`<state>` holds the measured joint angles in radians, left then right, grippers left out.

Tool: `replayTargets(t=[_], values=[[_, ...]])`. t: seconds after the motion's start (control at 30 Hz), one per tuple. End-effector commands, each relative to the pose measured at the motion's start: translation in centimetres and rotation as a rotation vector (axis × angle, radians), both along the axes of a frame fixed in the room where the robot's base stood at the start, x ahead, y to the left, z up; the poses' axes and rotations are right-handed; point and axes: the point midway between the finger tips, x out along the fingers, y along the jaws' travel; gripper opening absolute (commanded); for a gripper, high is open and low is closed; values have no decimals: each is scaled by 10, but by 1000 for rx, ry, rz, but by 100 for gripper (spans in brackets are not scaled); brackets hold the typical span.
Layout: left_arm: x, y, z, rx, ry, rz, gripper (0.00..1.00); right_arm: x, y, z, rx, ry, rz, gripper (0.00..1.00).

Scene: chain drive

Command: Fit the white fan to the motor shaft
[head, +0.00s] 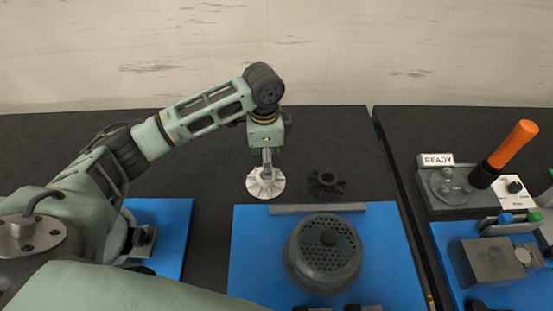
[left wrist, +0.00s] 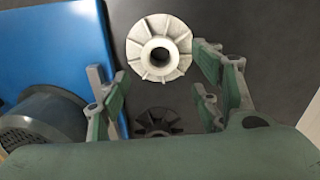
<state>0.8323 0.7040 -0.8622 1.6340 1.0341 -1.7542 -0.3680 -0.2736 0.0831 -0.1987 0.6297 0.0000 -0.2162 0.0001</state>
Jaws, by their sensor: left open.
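The white fan (head: 263,187), a bladed disc with a hub, lies on the black table top behind the middle blue mat. In the left wrist view the white fan (left wrist: 175,62) shows its round hub hole facing the camera. My left gripper (head: 267,163) points down just above the fan. In the left wrist view its fingers (left wrist: 155,85) are spread, with the fan seen between and beyond them; contact cannot be told. A dark round housing with a perforated top (head: 324,256) sits on the mat; I cannot make out a motor shaft. My right gripper is not in view.
A dark fan (head: 326,183) lies to the right of the white one. A grey bar (head: 318,208) runs along the back edge of the blue mat (head: 255,270). At right stand a READY panel (head: 436,160) and an orange-handled lever (head: 513,144). The table behind the fans is clear.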

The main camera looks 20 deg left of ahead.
Motion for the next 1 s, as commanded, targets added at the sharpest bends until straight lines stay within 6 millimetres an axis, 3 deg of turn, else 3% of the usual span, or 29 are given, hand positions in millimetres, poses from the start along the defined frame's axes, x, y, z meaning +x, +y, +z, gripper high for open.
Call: replayTargets(t=[0.03, 0.1, 0.27, 0.47, 0.6, 0.9, 1.0], values=[[-1, 0, -3, 1, 3, 0, 59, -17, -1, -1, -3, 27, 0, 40], [-1, 0, -9, 0, 4, 0, 59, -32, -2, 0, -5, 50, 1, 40], [-1, 1, -26, 1, 3, 0, 59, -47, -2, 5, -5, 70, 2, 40], [-5, 3, -53, 1, 5, 1, 59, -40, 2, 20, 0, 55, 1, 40], [-4, 3, -72, 1, 2, 0, 59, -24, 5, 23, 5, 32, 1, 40], [-4, 3, -78, 1, 0, 0, 59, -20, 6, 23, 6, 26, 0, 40], [-4, 3, -78, 1, 0, 0, 50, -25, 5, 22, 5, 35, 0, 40]])
